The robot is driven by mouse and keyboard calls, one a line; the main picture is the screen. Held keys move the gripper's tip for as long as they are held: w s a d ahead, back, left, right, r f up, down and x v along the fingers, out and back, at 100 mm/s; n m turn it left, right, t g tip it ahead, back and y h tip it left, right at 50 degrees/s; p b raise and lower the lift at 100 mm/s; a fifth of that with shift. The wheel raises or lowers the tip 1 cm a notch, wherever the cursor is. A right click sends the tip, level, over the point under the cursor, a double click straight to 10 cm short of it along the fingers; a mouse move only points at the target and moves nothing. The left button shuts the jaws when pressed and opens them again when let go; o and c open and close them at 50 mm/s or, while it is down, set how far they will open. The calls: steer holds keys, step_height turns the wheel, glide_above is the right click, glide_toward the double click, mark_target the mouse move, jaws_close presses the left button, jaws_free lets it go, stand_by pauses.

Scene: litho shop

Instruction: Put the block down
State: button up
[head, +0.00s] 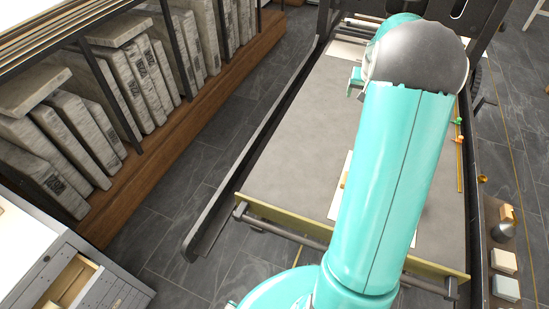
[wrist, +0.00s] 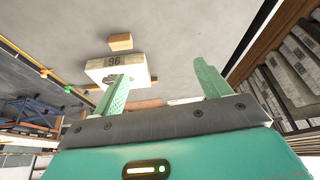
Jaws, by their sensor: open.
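My gripper (wrist: 160,74) is open in the wrist view, with nothing between its two green fingers. A pale block (wrist: 113,69) with dark marks like "96" on its face is beyond the left finger, which overlaps its lower edge. I cannot tell whether they touch. A smaller tan block (wrist: 121,42) is just above it in the picture, against the grey surface. In the head view my arm hides the gripper and the pale block. A bit of tan (head: 345,180) shows beside my arm over a white sheet (head: 337,206).
The grey press bed (head: 300,130) is mostly bare left of my arm. A dark rail (head: 262,135) runs along its left side. A shelf of stone slabs (head: 110,100) stands at the left. Pale blocks (head: 504,261) and a metal knob (head: 502,231) sit at the right edge.

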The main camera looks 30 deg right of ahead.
steer(key=s+a+r+n, duration=0.1)
steer(key=s+a+r, duration=0.1)
steer(key=a+r, duration=0.5)
steer(key=s+a+r+n+t+y, duration=0.1)
steer(key=s+a+r+n, duration=0.1)
steer(key=a, duration=1)
steer(key=s+a+r+n, duration=0.1)
steer(key=s+a+r, duration=0.1)
steer(key=a+r, duration=0.5)
steer(key=s+a+f+n+t+y, duration=0.1)
steer(key=s+a+n, duration=0.3)
steer(key=s+a, duration=1.2)
steer(key=shift+s+a+f+y, duration=0.25)
steer(key=shift+a+f+y, duration=0.25)
steer(key=shift+a+f, duration=0.35)
steer(key=shift+c, duration=0.5)
